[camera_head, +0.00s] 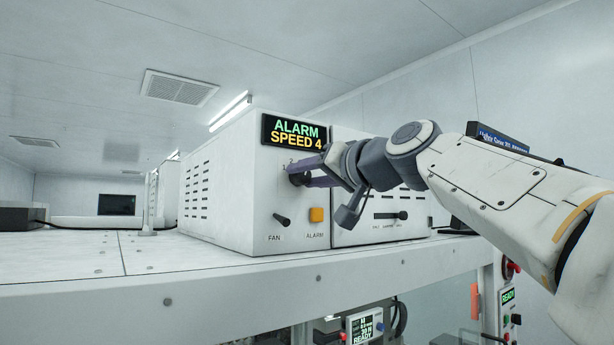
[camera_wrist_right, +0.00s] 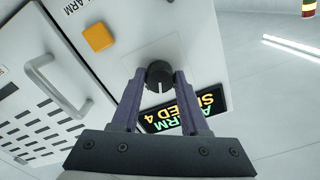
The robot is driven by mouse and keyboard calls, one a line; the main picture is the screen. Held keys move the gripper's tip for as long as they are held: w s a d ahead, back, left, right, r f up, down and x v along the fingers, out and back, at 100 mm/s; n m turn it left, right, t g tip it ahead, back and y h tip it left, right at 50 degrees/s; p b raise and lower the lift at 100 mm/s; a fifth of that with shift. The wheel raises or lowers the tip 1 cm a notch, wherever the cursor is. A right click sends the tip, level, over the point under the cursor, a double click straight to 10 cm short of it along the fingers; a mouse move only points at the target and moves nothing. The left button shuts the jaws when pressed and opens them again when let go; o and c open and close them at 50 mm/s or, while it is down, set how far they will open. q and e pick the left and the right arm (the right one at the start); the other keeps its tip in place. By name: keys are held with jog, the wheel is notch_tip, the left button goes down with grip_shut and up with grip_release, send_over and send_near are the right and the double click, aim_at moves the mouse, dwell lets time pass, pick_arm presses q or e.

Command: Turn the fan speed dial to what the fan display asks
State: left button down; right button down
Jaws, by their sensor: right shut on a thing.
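The fan display (camera_head: 294,133) on the white test handler box (camera_head: 225,190) reads "ALARM" in green and "SPEED 4" in yellow; it also shows upside down in the right wrist view (camera_wrist_right: 190,113). The dark fan speed dial (camera_wrist_right: 160,76) has a pale pointer line and sits on the panel near the display. My right gripper (camera_head: 298,177) is shut on the dial, one purple finger on each side, as the right wrist view shows (camera_wrist_right: 160,84). In the head view the fingers hide most of the dial and its number scale. My left gripper is not in view.
Below the dial are a black FAN lever (camera_head: 282,220) and an orange ALARM button (camera_head: 316,214). The table top (camera_head: 90,252) left of the box is mostly clear.

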jog(key=m, duration=0.4)
jog(key=shift+m+p, duration=0.5)
jog(key=shift+m, duration=1.3)
jog(key=shift+c, duration=2)
grip_release()
